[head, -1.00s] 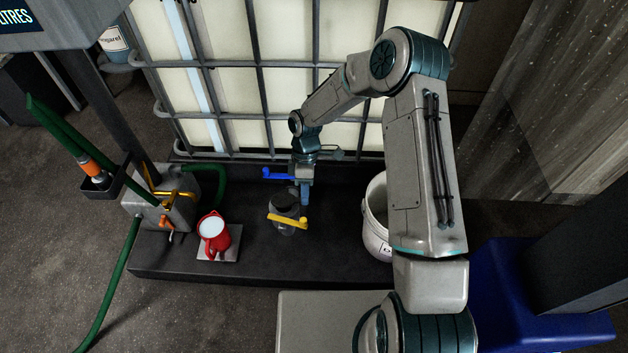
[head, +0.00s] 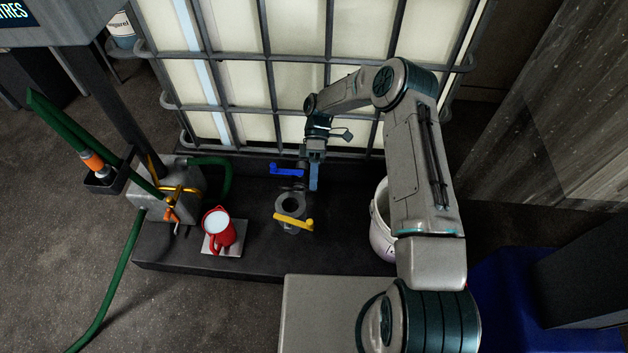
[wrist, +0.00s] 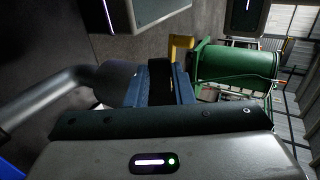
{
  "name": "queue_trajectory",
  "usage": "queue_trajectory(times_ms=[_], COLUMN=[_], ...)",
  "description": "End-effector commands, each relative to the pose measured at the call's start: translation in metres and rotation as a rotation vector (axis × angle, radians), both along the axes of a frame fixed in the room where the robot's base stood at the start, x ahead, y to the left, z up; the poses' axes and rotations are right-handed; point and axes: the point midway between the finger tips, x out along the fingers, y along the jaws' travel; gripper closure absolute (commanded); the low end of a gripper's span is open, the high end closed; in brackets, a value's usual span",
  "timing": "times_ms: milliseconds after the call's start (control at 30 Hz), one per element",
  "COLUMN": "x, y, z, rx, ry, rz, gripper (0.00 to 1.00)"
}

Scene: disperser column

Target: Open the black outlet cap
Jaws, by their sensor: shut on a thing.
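The outlet (head: 291,205) stands below the tank in the head view, with a grey ring around a dark, open-looking centre. A yellow lever (head: 295,224) is on its front and a blue lever (head: 287,170) is behind it. My gripper (head: 314,184) is up and to the right of the ring, apart from it in the picture. In the wrist view my gripper (wrist: 160,88) is shut on a black piece (wrist: 160,72) between its blue fingers. It appears to be the black outlet cap, mostly hidden by the fingers.
A red jug (head: 219,230) stands on a scale plate to the left. A white bucket (head: 381,228) is close on the right. The caged tank (head: 240,70) rises behind. A pump with green hoses (head: 108,275) is at far left. The dark platform's front is clear.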

Motion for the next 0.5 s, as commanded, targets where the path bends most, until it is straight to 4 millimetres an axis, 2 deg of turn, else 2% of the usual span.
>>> queue_trajectory(times_ms=[467,500], x=[0.0003,0.0002], y=[0.0001,0.0001], z=[-0.0004,-0.0004], rx=[0.001,0.000], ry=[0.012,0.012], rz=[-0.002,-0.001], gripper=[1.00,0.70])
